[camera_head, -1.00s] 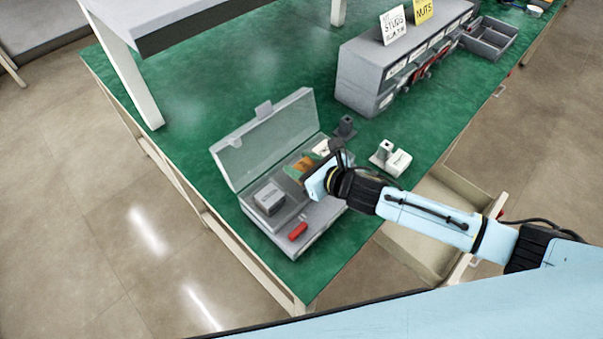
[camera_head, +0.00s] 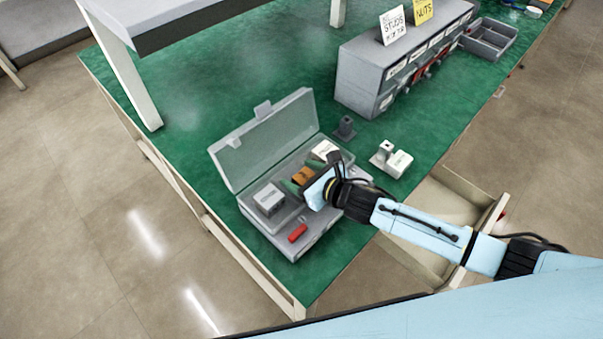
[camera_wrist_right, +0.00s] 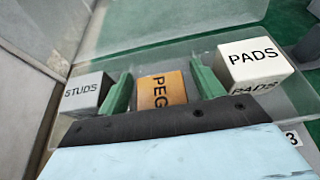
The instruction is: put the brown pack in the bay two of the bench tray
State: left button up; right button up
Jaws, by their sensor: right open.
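The brown pack (camera_head: 303,174), marked PEG, sits in the open grey case (camera_head: 318,228), between a grey STUDS pack (camera_head: 269,199) and a white PADS pack (camera_head: 324,150). In the right wrist view the brown pack (camera_wrist_right: 158,92) stands between the two green fingers of my right gripper (camera_wrist_right: 162,84). The fingers are apart, one on each side of it, and I cannot tell whether they touch it. A label 3 (camera_wrist_right: 292,138) shows beside the PADS pack. The number of the brown pack's bay is hidden. My left gripper is out of view.
The case's clear lid (camera_head: 268,138) stands open at the back left. A red object (camera_head: 297,233) lies on the case front. A white block (camera_head: 398,163) and dark post (camera_head: 345,128) stand right of it. A drawer cabinet (camera_head: 400,75) and grey tray (camera_head: 488,40) are farther back.

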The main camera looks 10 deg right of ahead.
jog(key=shift+r, duration=0.15)
jog(key=p+v, duration=0.1)
jog(key=v, duration=1.1)
